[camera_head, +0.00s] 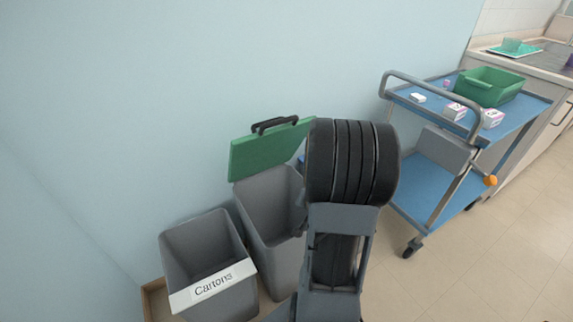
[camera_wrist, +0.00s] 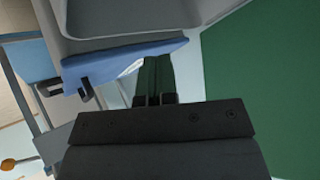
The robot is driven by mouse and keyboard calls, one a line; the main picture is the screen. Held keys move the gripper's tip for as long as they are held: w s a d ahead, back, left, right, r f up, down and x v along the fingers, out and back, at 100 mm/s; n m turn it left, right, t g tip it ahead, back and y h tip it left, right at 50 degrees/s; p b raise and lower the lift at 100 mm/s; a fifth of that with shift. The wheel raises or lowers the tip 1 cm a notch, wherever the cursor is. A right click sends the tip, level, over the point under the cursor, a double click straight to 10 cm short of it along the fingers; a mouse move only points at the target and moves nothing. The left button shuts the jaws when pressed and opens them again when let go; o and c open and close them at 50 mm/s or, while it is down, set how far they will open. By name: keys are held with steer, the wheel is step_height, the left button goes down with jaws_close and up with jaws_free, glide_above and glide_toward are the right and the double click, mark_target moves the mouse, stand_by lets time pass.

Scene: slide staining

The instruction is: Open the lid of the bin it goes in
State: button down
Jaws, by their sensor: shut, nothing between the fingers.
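In the head view, the green lid (camera_head: 262,153) with a black handle stands raised and tilted back above a tall grey bin (camera_head: 272,215), whose mouth is open. The lid fills the right side of the wrist view (camera_wrist: 265,85). A sliver of a blue lid (camera_head: 301,160) shows beside my arm. In the wrist view, a blue lid (camera_wrist: 120,62) with a black handle appears against a grey bin. My gripper (camera_wrist: 156,100) is shut and empty, with a dark green strip just beyond its fingertips; contact is unclear. My arm hides the gripper in the head view.
An open grey bin labelled "Cartons" (camera_head: 210,258) stands at the left by the wall. A blue trolley (camera_head: 432,190) with a green tray (camera_head: 490,86) and several small boxes stands at the right. The floor between trolley and bins is partly clear.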

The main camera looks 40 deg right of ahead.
step_height(320, 180, down, 2)
steer(key=d+m+t+b, duration=0.1)
steer(key=d+t, duration=0.1)
steer(key=m+t+y+b, duration=0.2)
steer(key=m+t, duration=0.5)
steer(key=t, duration=0.7)
glide_toward(282, 136)
steer(key=x, duration=0.7)
steer(key=shift+w+d+f+b, duration=0.1)
steer(key=shift+w+d+b, duration=0.05)
steer(key=shift+w+b, duration=0.2)
